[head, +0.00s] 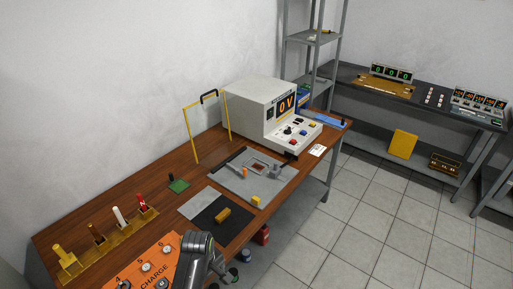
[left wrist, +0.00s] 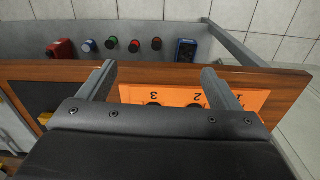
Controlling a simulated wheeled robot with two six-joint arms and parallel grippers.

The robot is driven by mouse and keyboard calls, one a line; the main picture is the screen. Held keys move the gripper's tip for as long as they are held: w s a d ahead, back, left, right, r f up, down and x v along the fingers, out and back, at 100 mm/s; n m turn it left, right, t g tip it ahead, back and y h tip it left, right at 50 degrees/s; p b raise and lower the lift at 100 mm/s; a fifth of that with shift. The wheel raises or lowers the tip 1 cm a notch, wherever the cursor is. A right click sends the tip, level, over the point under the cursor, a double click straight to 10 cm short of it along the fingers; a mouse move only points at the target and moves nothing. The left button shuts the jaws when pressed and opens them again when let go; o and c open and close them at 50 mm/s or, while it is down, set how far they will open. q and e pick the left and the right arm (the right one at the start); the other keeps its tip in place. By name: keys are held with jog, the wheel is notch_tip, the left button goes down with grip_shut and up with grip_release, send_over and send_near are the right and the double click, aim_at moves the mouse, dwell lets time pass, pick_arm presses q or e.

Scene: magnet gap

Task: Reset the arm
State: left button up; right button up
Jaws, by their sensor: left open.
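My left arm (head: 200,258) reaches in at the bottom of the head view, over the right part of the orange CHARGE panel (head: 138,272). In the left wrist view my left gripper (left wrist: 158,76) shows two fingers spread wide apart with nothing between them. The orange panel (left wrist: 180,97) lies beyond and below the fingers, near the bench edge. My right gripper is in neither view.
A lower shelf (left wrist: 210,35) holds several small items.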

pick_arm(q)
jog(key=s+a+f+m+b, duration=0.2)
jog(key=s+f, duration=0.2)
jog(key=f, duration=0.5)
jog(key=s+a+f+m+b, duration=0.1)
jog(key=s+a+f+b, duration=0.25)
jog(key=f, duration=0.65)
jog(key=s+a+f+m+b, duration=0.2)
jog(key=s+f, duration=0.3)
jog(key=f, duration=0.4)
jog(key=s+a+f+m+b, duration=0.1)
jog(key=s+a+f+b, duration=0.1)
jog(key=s+f, duration=0.3)
jog(key=s+a+f+m+b, duration=0.2)
jog(key=s+a+f, duration=0.2)
jog(key=s, duration=0.7)
jog(key=s+a+f+m+t+y+b, duration=0.1)
jog(key=s+a+f, duration=0.2)
jog(key=s+f, duration=0.3)
jog(key=shift+s+f+b, duration=0.4)
jog(key=shift+s, duration=0.85)
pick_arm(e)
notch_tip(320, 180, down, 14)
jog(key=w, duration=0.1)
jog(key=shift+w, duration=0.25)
pick_arm(q)
jog(key=shift+o, duration=0.4)
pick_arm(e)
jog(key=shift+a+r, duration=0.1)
